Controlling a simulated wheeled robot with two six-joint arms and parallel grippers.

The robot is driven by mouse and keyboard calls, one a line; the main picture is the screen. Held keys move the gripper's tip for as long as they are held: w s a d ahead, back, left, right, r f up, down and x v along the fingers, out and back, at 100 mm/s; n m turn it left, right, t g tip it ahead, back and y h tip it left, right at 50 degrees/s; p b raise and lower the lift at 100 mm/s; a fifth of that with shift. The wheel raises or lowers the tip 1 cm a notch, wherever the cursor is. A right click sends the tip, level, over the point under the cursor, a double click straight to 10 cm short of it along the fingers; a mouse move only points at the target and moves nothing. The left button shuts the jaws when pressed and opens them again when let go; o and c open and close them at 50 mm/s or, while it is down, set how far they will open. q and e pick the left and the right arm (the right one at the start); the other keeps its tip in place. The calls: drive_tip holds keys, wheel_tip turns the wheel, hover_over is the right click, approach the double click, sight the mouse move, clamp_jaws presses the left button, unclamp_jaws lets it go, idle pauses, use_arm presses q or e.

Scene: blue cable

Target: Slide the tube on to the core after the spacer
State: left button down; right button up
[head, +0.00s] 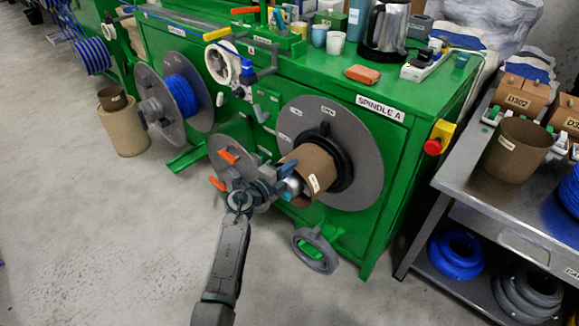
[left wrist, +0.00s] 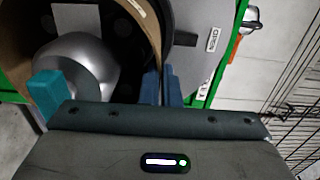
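A brown cardboard tube (head: 313,172) with a white label sits around the core at Spindle A, in front of the large grey disc (head: 365,155). A black ring, seemingly the spacer (head: 340,160), lies between the tube and the disc. The core's rounded silver nose (head: 291,187) shows at the tube's near end; it also shows in the left wrist view (left wrist: 85,65). My left gripper (head: 272,180) is at that near end. In the left wrist view its blue fingers (left wrist: 161,86) are close together on the tube's wall (left wrist: 118,12). My right gripper is out of view.
A grey plate with orange handles (head: 235,165) is left of the tube, and a grey ring (head: 315,250) is below it. A steel bench (head: 460,180) with a wide brown tube (head: 515,150) stands at right. The floor at left is open.

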sight(295, 174)
use_arm(q)
drive_tip(key=shift+x, duration=0.95)
idle(0.9)
drive_tip(key=shift+w+d+r, duration=0.15)
drive_tip(key=shift+w, duration=0.1)
idle(0.9)
drive_tip(key=shift+f+b, duration=0.3)
drive_tip(key=shift+f, duration=0.25)
idle(0.4)
drive_tip(key=c, duration=2.1)
unclamp_jaws()
drive_tip(key=o, duration=1)
drive_tip(key=shift+f, duration=0.1)
drive_tip(key=shift+s+f, duration=0.1)
drive_tip(key=shift+f, duration=0.4)
drive_tip(key=c, duration=0.3)
drive_tip(key=shift+s+a+p, duration=0.4)
drive_tip(key=shift+s+p, duration=0.1)
drive_tip(key=shift+p, duration=0.2)
